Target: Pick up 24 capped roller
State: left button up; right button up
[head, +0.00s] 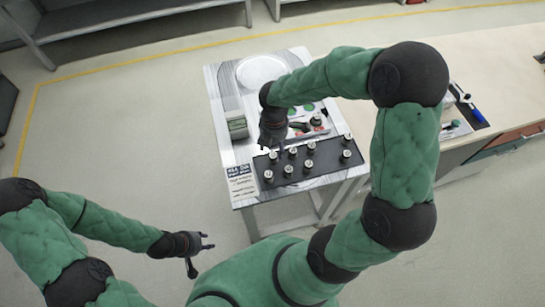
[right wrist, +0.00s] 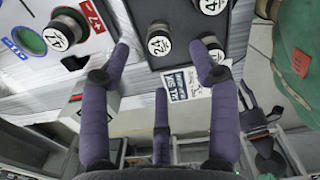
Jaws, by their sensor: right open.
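Several capped rollers with white numbered tops stand upright on a black tray (head: 325,166), on a small table. In the right wrist view, one capped roller (right wrist: 159,43) sits on the tray's edge side, between and ahead of my fingertips; its number starts with 2, the rest is hard to read. A second capped roller (right wrist: 211,6) stands to its right at the top edge. My right gripper (head: 268,147) is above the tray's far left part; its fingers are spread and empty in the wrist view (right wrist: 165,55). My left gripper (head: 207,242) is open and empty, away from the table.
A capped roller (right wrist: 66,30) sits in a separate holder beside red and green marks. A printed label sheet (head: 241,182) lies at the table's left front. A round white plate (head: 260,71) is at the back.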

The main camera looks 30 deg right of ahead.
aim_at(273, 155)
jog(key=shift+w+f, duration=0.2)
jog(key=shift+f, duration=0.9)
jog(key=shift+s+f+b, duration=0.15)
jog(key=shift+f+b, duration=0.2)
jog(key=shift+f, duration=0.15)
notch_tip(273, 155, down, 4)
jog(key=shift+a+f+b, duration=0.1)
jog(key=shift+a+b, duration=0.05)
jog(key=shift+b, duration=0.6)
grip_shut()
